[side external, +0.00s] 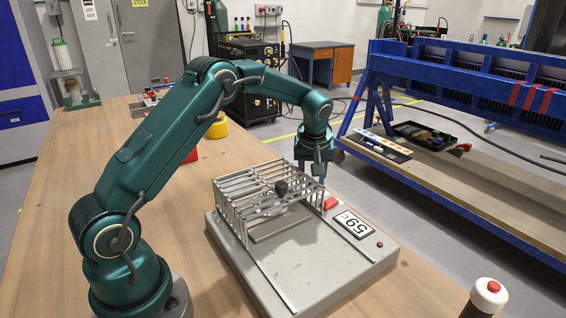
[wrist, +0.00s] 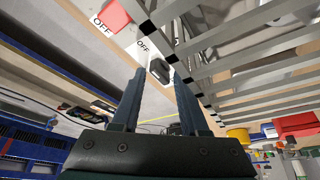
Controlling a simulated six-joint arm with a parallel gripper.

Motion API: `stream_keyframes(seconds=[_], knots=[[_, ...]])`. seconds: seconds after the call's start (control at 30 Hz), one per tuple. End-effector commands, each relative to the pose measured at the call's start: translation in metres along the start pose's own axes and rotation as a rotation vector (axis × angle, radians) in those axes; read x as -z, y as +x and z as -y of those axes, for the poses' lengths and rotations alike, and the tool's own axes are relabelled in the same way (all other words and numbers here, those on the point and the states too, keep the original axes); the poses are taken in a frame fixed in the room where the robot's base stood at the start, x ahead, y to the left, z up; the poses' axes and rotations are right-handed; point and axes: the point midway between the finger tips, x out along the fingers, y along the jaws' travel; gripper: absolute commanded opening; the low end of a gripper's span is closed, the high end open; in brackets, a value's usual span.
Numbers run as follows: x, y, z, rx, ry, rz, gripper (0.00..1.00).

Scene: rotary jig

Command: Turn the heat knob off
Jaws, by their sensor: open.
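The jig (side external: 285,285) is a grey box on the wooden bench, with a barred metal rack on top and a display reading about 59. My gripper (side external: 315,178) points down at the rack's far right corner. In the wrist view my gripper (wrist: 160,80) has its two fingers apart, with nothing held. A small dark knob (wrist: 160,69) shows between and just beyond the fingertips, with an "OFF" label close by. Whether the fingers touch it is unclear. In the side view this knob is hidden behind the gripper and rack.
The metal rack (side external: 262,187), with a black round handle (side external: 281,187), stands right beside my gripper. A red switch (side external: 330,203) and a small red button (side external: 379,245) are on the jig's panel.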

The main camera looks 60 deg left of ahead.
Motion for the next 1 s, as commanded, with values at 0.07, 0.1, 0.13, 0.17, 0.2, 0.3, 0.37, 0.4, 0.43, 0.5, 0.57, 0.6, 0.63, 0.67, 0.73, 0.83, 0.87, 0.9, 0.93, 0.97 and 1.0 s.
stream_keyframes(seconds=[0.07,0.1,0.13,0.17,0.2,0.3,0.37,0.4,0.43,0.5,0.57,0.6,0.63,0.67,0.73,0.83,0.87,0.9,0.93,0.97,1.0], knots=[[0.0,0.0,0.002,-0.027,0.065,0.001,0.44],[0.0,0.0,0.002,-0.042,0.098,0.001,0.44],[0.0,0.0,0.002,-0.052,0.123,0.001,0.44],[0.0,0.0,0.002,-0.061,0.147,0.001,0.44],[0.0,0.0,0.002,-0.075,0.176,0.001,0.44],[0.0,0.0,0.003,-0.104,0.25,0.0,0.44],[0.001,0.0,0.003,-0.122,0.291,0.0,0.44],[0.001,0.0,0.003,-0.134,0.317,0.001,0.44],[0.001,0.0,0.003,-0.142,0.337,-0.001,0.44],[0.002,-0.015,0.003,-0.146,0.342,-0.006,0.44],[0.002,-0.027,0.005,-0.145,0.342,-0.006,0.44],[0.003,-0.035,0.006,-0.145,0.341,-0.007,0.44],[0.003,-0.04,0.007,-0.145,0.341,-0.005,0.44],[0.003,-0.046,0.008,-0.145,0.341,-0.006,0.44],[0.003,-0.058,0.007,-0.15,0.345,-0.015,0.44],[0.006,-0.076,0.0,-0.174,0.356,-0.053,0.44],[0.007,-0.082,-0.001,-0.18,0.358,-0.064,0.44],[0.007,-0.089,-0.003,-0.189,0.361,-0.077,0.44],[0.007,-0.095,-0.003,-0.195,0.364,-0.085,0.44],[0.005,-0.101,-0.004,-0.201,0.367,-0.092,0.44],[0.004,-0.108,-0.004,-0.21,0.371,-0.102,0.44]])
